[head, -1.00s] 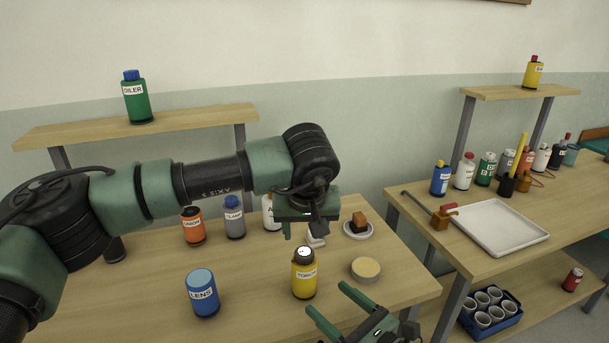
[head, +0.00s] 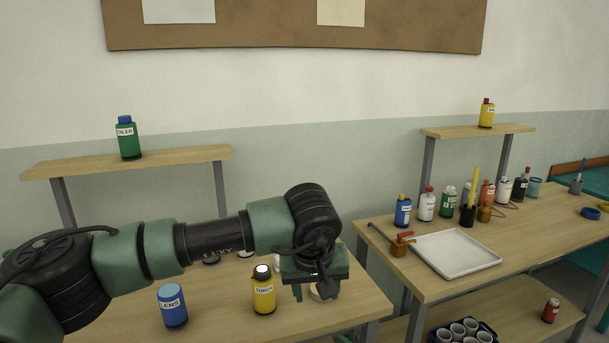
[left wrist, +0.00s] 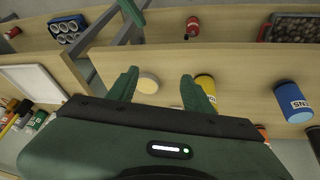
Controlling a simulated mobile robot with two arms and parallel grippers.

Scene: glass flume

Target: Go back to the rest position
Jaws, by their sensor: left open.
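My left gripper (head: 318,290) hangs from its arm above the front-right part of the near table (head: 225,328). In the left wrist view its two green fingers are apart (left wrist: 159,77), with nothing between them. A yellow bottle (head: 264,292) with a dark cap stands just left of the gripper; it shows beyond one finger in the wrist view (left wrist: 206,86). A blue LENS bottle (head: 172,306) stands further left. A round tan-topped disc (left wrist: 147,84) is seen below the fingers. My right gripper is not seen in the head view.
A green OILER bottle (head: 128,140) stands on the left raised shelf (head: 180,158). On the right table are a white tray (head: 455,252) and several bottles. A dark blue crate (left wrist: 68,28) of cups sits on a lower shelf. My left arm hides the table's back.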

